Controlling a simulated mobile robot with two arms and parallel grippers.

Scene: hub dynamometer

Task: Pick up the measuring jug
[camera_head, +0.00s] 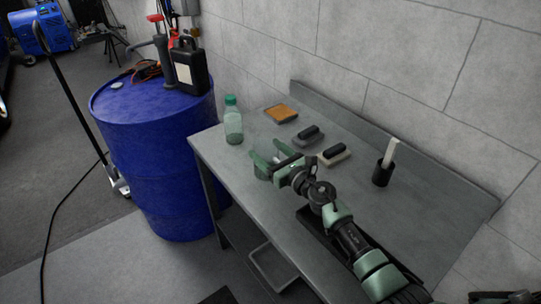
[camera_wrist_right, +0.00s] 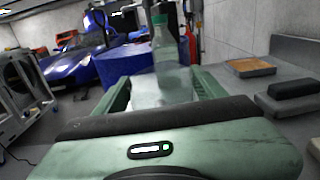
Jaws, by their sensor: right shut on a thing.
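The measuring jug (camera_head: 262,170) is a clear, hard-to-see vessel near the left end of the grey workbench (camera_head: 225,165). My right gripper (camera_head: 267,152) is shut on it, and the fingers hide much of it. In the right wrist view a pale, see-through shape of the jug (camera_wrist_right: 148,94) shows between the two green fingers (camera_wrist_right: 160,88). I cannot tell whether its base touches the bench. My left gripper is not in view.
A clear green-capped bottle (camera_head: 233,122) stands just beyond the gripper. An orange-brown sponge (camera_head: 281,114), two dark-handled blocks (camera_head: 308,135) (camera_head: 334,154) and a black cup (camera_head: 381,174) with a pale stick line the wall side. A blue drum (camera_head: 160,150) stands left.

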